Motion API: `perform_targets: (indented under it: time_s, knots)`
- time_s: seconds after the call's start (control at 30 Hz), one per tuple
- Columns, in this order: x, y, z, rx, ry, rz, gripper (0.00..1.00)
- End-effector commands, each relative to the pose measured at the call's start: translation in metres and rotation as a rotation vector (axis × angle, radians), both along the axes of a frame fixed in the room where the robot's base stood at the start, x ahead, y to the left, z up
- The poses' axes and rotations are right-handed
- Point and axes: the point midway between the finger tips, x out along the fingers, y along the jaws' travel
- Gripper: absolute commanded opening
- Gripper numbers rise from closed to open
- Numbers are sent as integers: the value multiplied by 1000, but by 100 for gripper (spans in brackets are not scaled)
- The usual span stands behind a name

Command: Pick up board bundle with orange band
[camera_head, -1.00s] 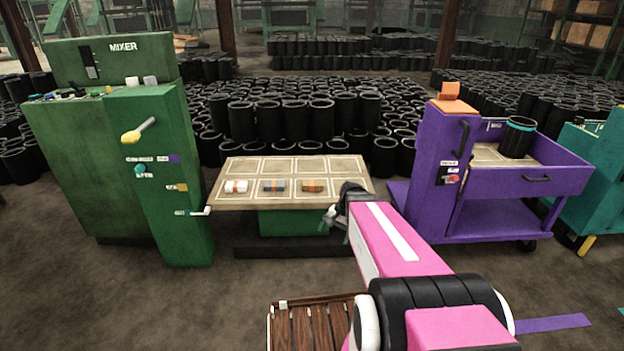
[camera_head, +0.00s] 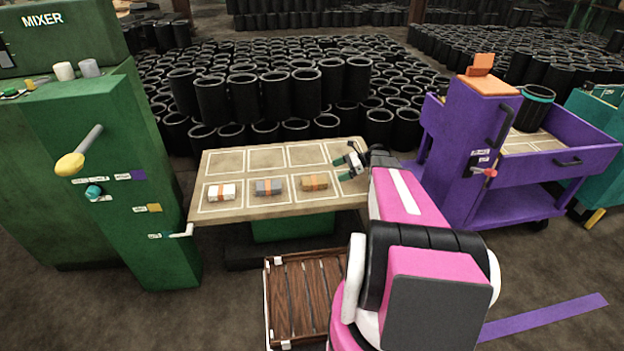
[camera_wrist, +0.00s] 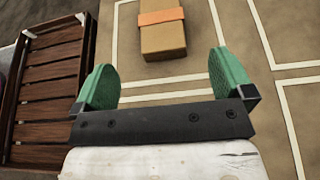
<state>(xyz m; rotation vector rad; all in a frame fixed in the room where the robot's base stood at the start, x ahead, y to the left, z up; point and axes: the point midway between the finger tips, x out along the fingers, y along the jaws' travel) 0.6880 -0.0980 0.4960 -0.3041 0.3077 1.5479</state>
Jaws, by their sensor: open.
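A tan, board-like bundle with an orange band (camera_head: 314,183) lies in a front-row outlined cell of the table, the rightmost of three bundles. In the wrist view the bundle (camera_wrist: 163,38) lies ahead of my gripper, near the middle, its orange band across its far part. My gripper (camera_head: 343,167) is open and empty, at the right part of the table, right of the bundle. Its two green fingers (camera_wrist: 160,65) are spread wide in the wrist view, with the bundle beyond and between their lines. I cannot tell its height above the table.
A grey bundle (camera_head: 269,187) and a white bundle (camera_head: 221,192), both orange-banded, lie to the left on the table (camera_head: 268,211). A wooden slatted crate (camera_head: 268,303) stands in front. A green mixer (camera_head: 130,180) is at left, a purple cart (camera_head: 540,174) at right.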

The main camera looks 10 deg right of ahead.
Motion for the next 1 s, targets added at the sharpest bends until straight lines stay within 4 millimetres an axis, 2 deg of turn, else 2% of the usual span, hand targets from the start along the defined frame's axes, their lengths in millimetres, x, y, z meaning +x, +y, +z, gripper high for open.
perform_targets:
  time_s: [0.33,0.57,0.83,1.0]
  knots:
    - [-1,42,-17,-2,0,3,99]
    - [0,56,-22,-2,-1,2,99]
    - [1,90,-34,-2,-2,3,99]
    - [2,99,-38,-3,-2,2,99]
